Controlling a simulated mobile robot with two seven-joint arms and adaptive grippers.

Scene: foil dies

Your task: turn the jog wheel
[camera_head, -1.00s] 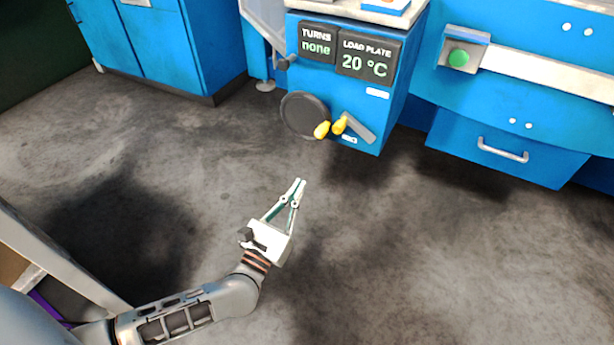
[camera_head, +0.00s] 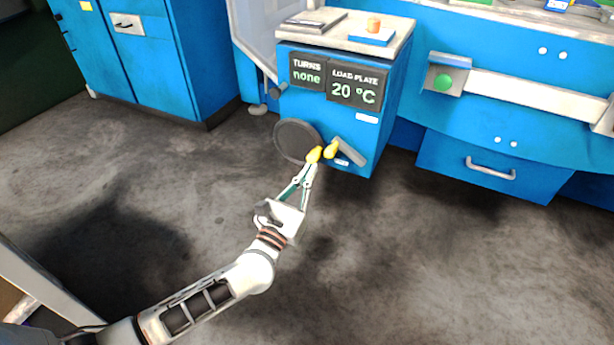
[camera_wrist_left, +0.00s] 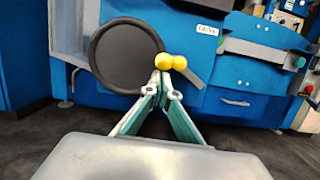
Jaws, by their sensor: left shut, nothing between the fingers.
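The jog wheel (camera_head: 295,141) is a dark round disc on the front of a blue cabinet, with a yellow knob (camera_head: 314,154) at its lower right. It also shows in the left wrist view (camera_wrist_left: 122,56), with its yellow knob (camera_wrist_left: 163,61). Beside it is a grey lever (camera_head: 350,150) with its own yellow knob (camera_head: 331,150). My left gripper (camera_head: 312,166) is shut and empty, its tips just below the wheel's knob; I cannot tell whether they touch. The gripper's tips show in the left wrist view (camera_wrist_left: 161,84). My right gripper is not in view.
Displays above the wheel read TURNS none (camera_head: 307,72) and LOAD PLATE 20 °C (camera_head: 354,89). A green button (camera_head: 442,83) sits on the blue machine to the right, above a drawer (camera_head: 490,168). The grey floor (camera_head: 420,270) in front is clear.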

